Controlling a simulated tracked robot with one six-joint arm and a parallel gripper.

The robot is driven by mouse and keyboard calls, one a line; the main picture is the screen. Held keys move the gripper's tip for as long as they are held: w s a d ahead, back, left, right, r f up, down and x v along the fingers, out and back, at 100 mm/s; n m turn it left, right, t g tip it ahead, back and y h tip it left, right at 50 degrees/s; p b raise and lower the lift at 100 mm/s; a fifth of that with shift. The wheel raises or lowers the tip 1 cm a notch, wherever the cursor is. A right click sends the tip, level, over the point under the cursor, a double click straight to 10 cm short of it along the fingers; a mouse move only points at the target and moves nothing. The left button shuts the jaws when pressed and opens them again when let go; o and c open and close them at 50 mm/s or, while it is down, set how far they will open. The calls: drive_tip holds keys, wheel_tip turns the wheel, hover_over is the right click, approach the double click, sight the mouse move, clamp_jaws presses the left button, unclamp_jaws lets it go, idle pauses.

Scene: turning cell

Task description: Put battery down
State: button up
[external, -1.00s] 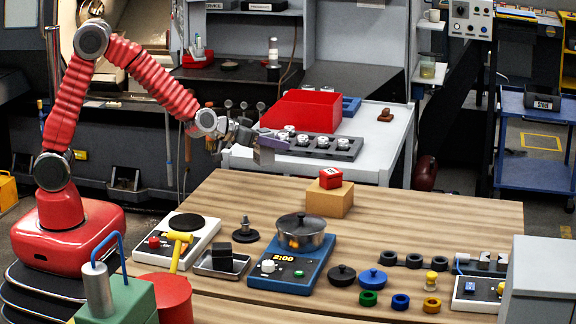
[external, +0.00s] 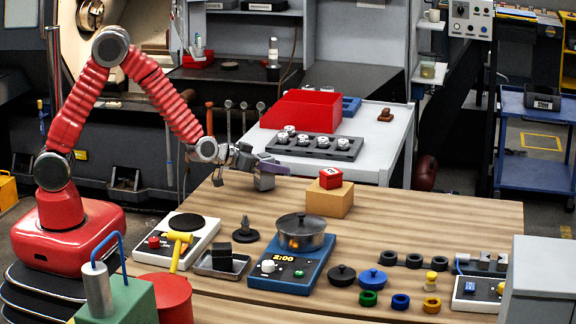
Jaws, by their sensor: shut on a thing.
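My gripper (external: 264,179) is above the back-left part of the wooden table (external: 400,215), left of the cardboard-coloured block. It is shut on a small purple-grey piece (external: 274,168), which I take for the battery. The piece sticks out to the right of the jaws, roughly level. The grey jaws hide part of it. I cannot tell exactly how far it is above the table top, but it looks low.
A tan block (external: 330,200) with a red box (external: 331,178) on it stands right of my gripper. A pot (external: 301,240) on a blue cooker (external: 290,270) and a dark metal stand (external: 245,231) are nearer. The table's back-left area looks clear.

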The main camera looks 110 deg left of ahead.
drive_tip(key=shift+f, duration=0.15)
drive_tip(key=shift+f, duration=0.1)
drive_tip(key=o, duration=1.4)
drive_tip(key=shift+s+d+r, duration=0.2)
drive_tip(key=shift+s, duration=0.05)
drive_tip(key=v, duration=1.1)
drive_tip(key=shift+s+d, duration=0.15)
drive_tip(key=shift+d, duration=0.05)
